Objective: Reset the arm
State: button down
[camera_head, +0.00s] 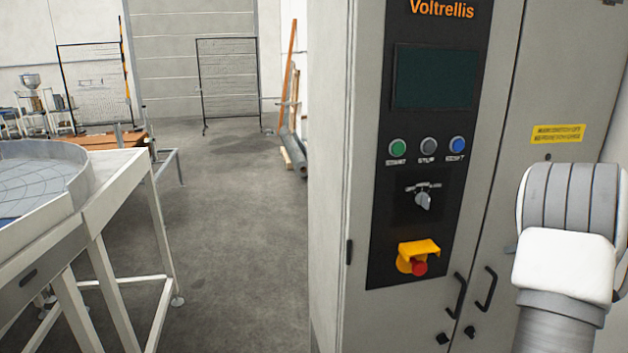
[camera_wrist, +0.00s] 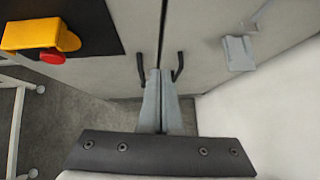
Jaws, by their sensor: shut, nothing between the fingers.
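My gripper (camera_wrist: 161,103) shows in the wrist view with its two grey fingers together and nothing between them. It points at the lower cabinet doors, near the two black door handles (camera_wrist: 160,67). Part of my arm, white and grey, shows at the right of the head view; the gripper itself is out of that view. The grey control cabinet (camera_head: 340,200) carries a black panel with a dark screen (camera_head: 434,76), a green button (camera_head: 398,147), a grey button (camera_head: 428,146), a blue button (camera_head: 457,145), a rotary switch (camera_head: 423,200) and a red emergency stop (camera_head: 419,268) under a yellow guard.
A white-framed stand (camera_head: 120,190) with a round grey basin stands at the left. The concrete floor (camera_head: 230,220) between it and the cabinet is clear. Mesh panels (camera_head: 228,85) stand at the back. A grey box (camera_wrist: 238,53) is on the cabinet, right of my gripper.

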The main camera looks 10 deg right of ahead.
jog(key=w+a+r+m+t+h, duration=0.2)
jog(key=a+r+m, duration=0.15)
jog(key=r, duration=0.35)
jog(key=w+a+r+m+t+h, duration=0.1)
jog(key=w+a+r+m, duration=0.15)
jog(key=r+m, duration=0.35)
jog(key=s+a+r+m+h, duration=0.3)
jog(key=s+a+r+m, duration=0.2)
jog(key=a+r+m, duration=0.4)
jog(key=s+a+f+m+g+y, duration=0.2)
jog(key=s+a+f+m, duration=0.2)
jog(key=s+a, duration=0.4)
jog(key=s+a+f+m+g+y, duration=0.2)
jog(key=s+a+f+m, duration=0.3)
jog(key=s+a+m, duration=0.2)
jog(key=s+a+f+m+g+y, duration=0.2)
jog(key=s+a+f+m, duration=0.3)
jog(key=s+a, duration=0.5)
jog(key=a, duration=0.4)
jog(key=shift+s+a+f+g+y, duration=0.2)
jog(key=shift+s+a+g+y, duration=0.1)
jog(key=shift+y, duration=0.1)
